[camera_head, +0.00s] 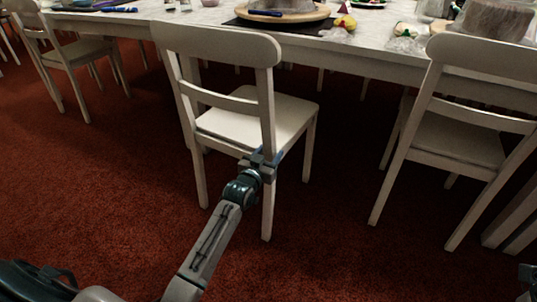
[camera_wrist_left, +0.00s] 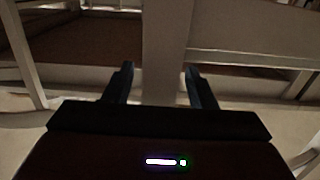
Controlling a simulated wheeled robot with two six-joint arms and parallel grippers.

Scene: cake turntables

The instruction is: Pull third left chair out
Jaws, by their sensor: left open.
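A white wooden chair (camera_head: 255,118) stands in the middle of the head view, its back towards me and its seat facing the table. My left gripper (camera_head: 264,160) is at the chair's near right upright, around seat height. In the left wrist view, the open fingers (camera_wrist_left: 160,85) stand on either side of a pale vertical post (camera_wrist_left: 166,50) of the chair. I cannot tell whether the fingers touch it. My right gripper does not show clearly; only a dark bit of my right arm is at the lower right edge of the head view.
A long table (camera_head: 360,50) with a white cloth runs across the back, bearing a cake stand (camera_head: 285,20) and decorations. Another white chair (camera_head: 455,135) stands at right, and one (camera_head: 75,50) at left. Red carpet (camera_head: 110,180) is clear in front of the chairs.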

